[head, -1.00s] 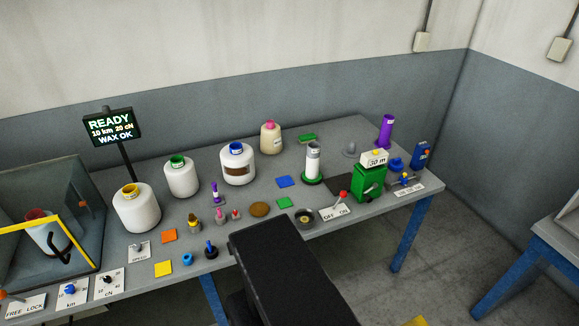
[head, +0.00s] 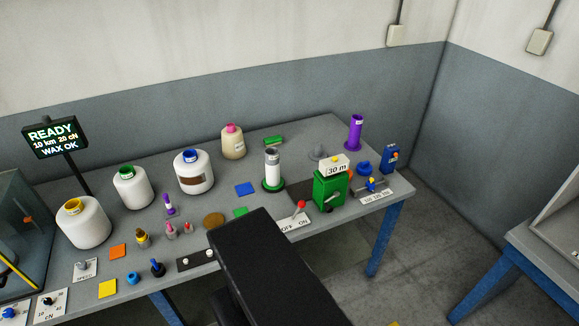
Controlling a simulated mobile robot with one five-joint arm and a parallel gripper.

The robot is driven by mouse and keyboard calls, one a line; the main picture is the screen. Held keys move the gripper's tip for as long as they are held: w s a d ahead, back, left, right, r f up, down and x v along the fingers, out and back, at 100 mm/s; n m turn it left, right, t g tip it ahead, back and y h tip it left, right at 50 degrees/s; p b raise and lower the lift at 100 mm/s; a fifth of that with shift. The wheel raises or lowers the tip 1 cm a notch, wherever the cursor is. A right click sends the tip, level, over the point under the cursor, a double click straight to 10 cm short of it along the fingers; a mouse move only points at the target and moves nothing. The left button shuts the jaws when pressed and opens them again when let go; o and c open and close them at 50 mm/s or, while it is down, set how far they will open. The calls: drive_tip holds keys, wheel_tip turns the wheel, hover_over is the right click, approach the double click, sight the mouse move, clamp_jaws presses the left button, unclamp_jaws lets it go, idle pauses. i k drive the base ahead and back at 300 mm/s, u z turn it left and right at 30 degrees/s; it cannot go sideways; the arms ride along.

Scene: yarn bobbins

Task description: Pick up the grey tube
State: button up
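My gripper is not in view. A broad black part, likely my own arm, rises from the bottom middle of the head view, in front of the tube and apart from it in the picture.
A green box with a 30 m sign (head: 331,187) stands right of the tube, with a purple tube (head: 354,132) behind it. A bobbin with a blue top (head: 194,174) is to the left. Small spools and switches line the front.

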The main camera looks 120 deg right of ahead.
sight(273, 168)
drive_tip(key=u, duration=0.05)
drive_tip(key=k, duration=2.4)
drive_tip(key=z, duration=0.95)
drive_tip(key=i, duration=1)
drive_tip(key=z, duration=0.05)
